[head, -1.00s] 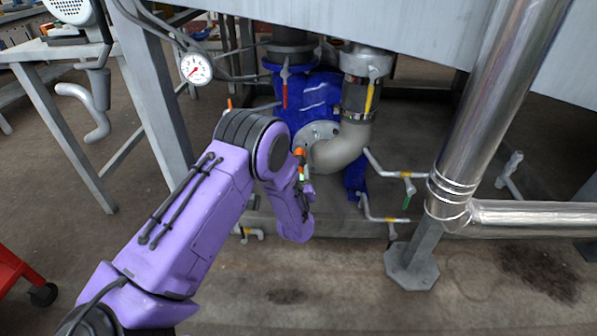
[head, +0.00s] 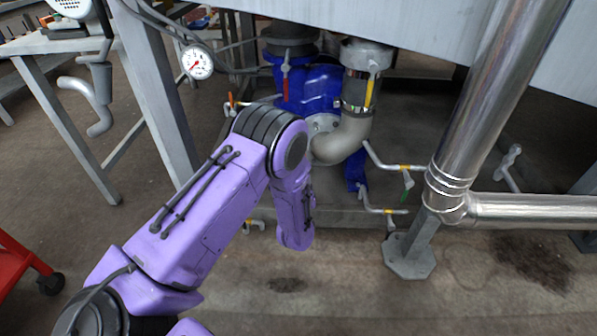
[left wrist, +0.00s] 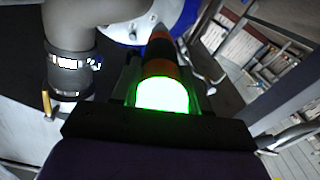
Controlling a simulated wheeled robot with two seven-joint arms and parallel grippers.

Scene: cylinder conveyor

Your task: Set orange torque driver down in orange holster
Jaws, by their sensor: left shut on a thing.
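The orange torque driver (left wrist: 160,68) shows in the left wrist view, with dark bands and a bright green glowing end toward the camera. Its far end points away toward the blue and grey pipework. My left gripper (left wrist: 158,62) is shut on it, with dark jaws on both sides. In the head view my purple left arm reaches in front of the pipework, and its gripper and the driver are hidden behind it. I cannot make out the orange holster in either view. My right gripper is not in view.
A blue pump (head: 308,88) with a beige pipe elbow (head: 343,142) stands behind my arm. Valve handles (head: 400,168) stick out to its right. A shiny vertical pipe (head: 490,95) stands at right, a grey table leg (head: 160,110) at left. The front floor is clear.

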